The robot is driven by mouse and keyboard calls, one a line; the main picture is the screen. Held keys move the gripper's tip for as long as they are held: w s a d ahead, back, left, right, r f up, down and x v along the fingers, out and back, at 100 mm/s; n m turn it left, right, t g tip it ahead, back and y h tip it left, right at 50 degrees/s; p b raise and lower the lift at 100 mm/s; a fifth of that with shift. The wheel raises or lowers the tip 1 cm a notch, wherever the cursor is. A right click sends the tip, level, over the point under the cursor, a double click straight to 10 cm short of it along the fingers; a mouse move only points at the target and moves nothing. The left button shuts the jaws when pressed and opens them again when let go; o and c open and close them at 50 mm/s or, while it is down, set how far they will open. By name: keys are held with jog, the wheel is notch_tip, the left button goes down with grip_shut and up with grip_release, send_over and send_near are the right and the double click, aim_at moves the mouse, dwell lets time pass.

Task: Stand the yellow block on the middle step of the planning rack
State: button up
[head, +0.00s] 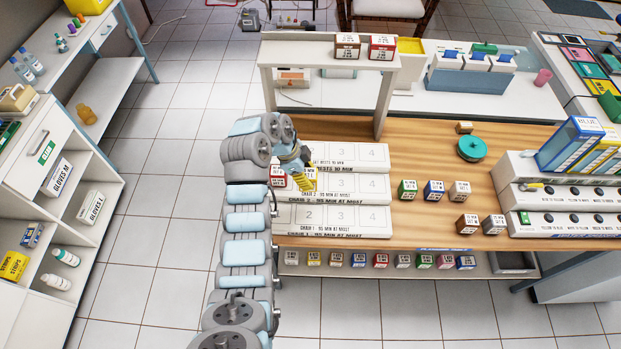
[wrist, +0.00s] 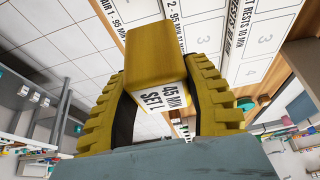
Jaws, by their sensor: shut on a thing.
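My gripper (head: 306,182) is shut on the yellow block (wrist: 156,52), with one ribbed yellow finger on each side. The block's white label reads 45 MIN in the wrist view. In the head view the gripper hangs over the left part of the planning rack (head: 352,190), and the fingers mostly hide the block. The rack is white with three numbered steps; the middle step (head: 365,185) is marked CHAIR 2. I cannot tell whether the block touches that step. A red block (head: 278,175) stands at the rack's left, partly hidden by my arm.
Green (head: 407,190), blue (head: 433,191) and tan (head: 459,191) blocks stand right of the rack. Two brown and grey blocks (head: 467,224) stand nearer the front. A white shelf (head: 325,50) rises behind the rack with two blocks on top. A teal round thing (head: 472,148) lies behind.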

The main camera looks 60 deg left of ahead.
aim_at(309, 171)
jog(key=a+b, duration=0.1)
jog(key=w+a+f+b, duration=0.1)
jog(key=b, duration=0.1)
jog(key=shift+f, duration=0.25)
jog(key=shift+w+a+f+b, duration=0.5)
jog(key=shift+a+f+b, duration=0.2)
jog(key=shift+f+b, duration=0.2)
jog(key=shift+w+a+f+b, duration=0.45)
jog(key=shift+a+f+b, duration=0.3)
jog(key=shift+f+b, duration=0.1)
jog(key=shift+w+a+f+b, duration=0.5)
jog(key=shift+a+f+b, duration=0.2)
jog(key=shift+f+b, duration=0.2)
jog(key=shift+a+f, duration=0.1)
jog(key=shift+w+a+f, duration=0.1)
jog(key=shift+f, duration=1.6)
